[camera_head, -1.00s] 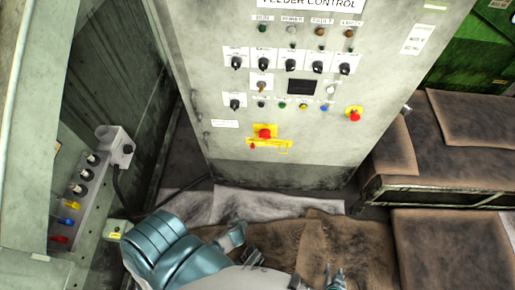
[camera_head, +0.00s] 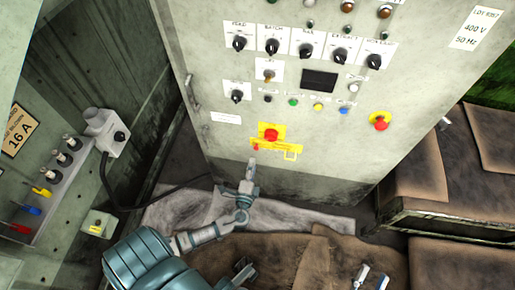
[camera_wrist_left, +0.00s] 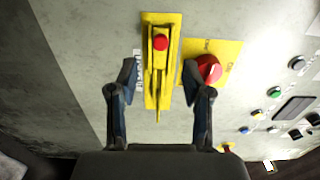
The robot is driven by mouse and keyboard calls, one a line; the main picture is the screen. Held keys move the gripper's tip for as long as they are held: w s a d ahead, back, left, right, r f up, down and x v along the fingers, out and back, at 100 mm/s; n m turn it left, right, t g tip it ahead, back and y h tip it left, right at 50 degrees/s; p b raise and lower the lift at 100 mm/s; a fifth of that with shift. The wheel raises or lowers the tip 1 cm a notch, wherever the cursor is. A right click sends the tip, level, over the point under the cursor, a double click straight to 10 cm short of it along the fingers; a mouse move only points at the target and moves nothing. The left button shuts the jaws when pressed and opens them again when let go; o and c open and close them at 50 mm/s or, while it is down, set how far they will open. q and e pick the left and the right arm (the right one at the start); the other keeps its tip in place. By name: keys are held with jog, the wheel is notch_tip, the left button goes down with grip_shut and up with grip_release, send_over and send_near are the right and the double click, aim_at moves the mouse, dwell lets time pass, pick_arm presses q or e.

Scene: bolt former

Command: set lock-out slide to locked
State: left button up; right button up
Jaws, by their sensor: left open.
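The lock-out slide (camera_head: 277,150) is a yellow bar with a red knob, on a yellow plate low on the grey cabinet front. In the left wrist view the slide (camera_wrist_left: 161,68) shows its red knob near the upper end. A red rotary switch (camera_head: 271,134) on a yellow plate sits beside it. My left gripper (camera_head: 251,164) is just below the slide in the head view. In the left wrist view its open fingers are apart, one on each side of the slide; contact cannot be told. My right gripper (camera_head: 369,279) is partly cut off at the bottom edge, its opening unclear.
The cabinet carries black knobs, coloured buttons and a red emergency button (camera_head: 380,121) to the right. A socket box (camera_head: 107,132) with a cable stands at left. A brown-topped bench (camera_head: 470,195) stands at right. Cloth sheets lie on the floor.

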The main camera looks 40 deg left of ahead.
aim_at(257, 149)
pick_arm(q)
jog(key=b+x, duration=0.1)
jog(key=x, duration=0.8)
pick_arm(e)
jog(key=shift+s+d+r+t+y, duration=0.1)
jog(key=shift+s+r+t+y, duration=0.05)
jog(key=shift+s+r+t, duration=0.4)
jog(key=shift+s+r+t+y, duration=0.15)
jog(key=shift+s+r+t, duration=0.15)
jog(key=shift+r+t, duration=0.35)
pick_arm(q)
jog(key=shift+c, duration=0.2)
pick_arm(e)
jog(key=shift+f, duration=0.1)
pick_arm(q)
grip_shut()
jog(key=shift+d+f, duration=0.1)
jog(key=shift+d, duration=0.1)
jog(key=w+d, duration=0.1)
jog(key=d, duration=0.2)
jog(key=shift+w+f+b, duration=0.15)
jog(key=shift+w+b, duration=0.25)
jog(key=shift+d, duration=0.1)
pick_arm(e)
jog(key=shift+s+d+r+m+t, duration=0.1)
jog(key=shift+s+r+m+t, duration=0.2)
jog(key=shift+s+r+t, duration=0.3)
